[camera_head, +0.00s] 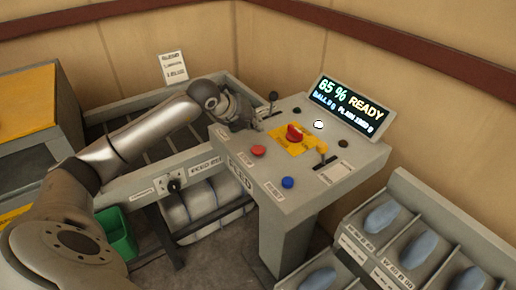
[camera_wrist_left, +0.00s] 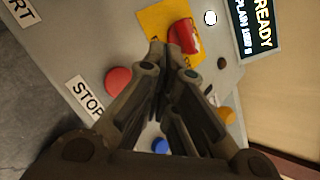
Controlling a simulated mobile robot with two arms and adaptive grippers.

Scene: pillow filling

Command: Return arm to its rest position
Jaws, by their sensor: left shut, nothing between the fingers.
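My left arm comes in from the left in the head view and reaches the control console (camera_head: 300,200). My left gripper (camera_head: 262,122) is over the console's upper left part and is small and partly hidden there. In the left wrist view my left gripper (camera_wrist_left: 160,50) is shut and empty, with its fingertips near the yellow plate (camera_wrist_left: 158,22) that carries a red switch (camera_wrist_left: 184,37). A red button (camera_wrist_left: 118,80) lies left of the fingers and a blue button (camera_wrist_left: 160,145) shows below them. My right gripper is not in view.
A rack (camera_head: 420,235) with blue-grey pillow-shaped items is at the lower right. A green bin (camera_head: 118,235) and a rolled white bundle (camera_head: 205,208) sit lower left.

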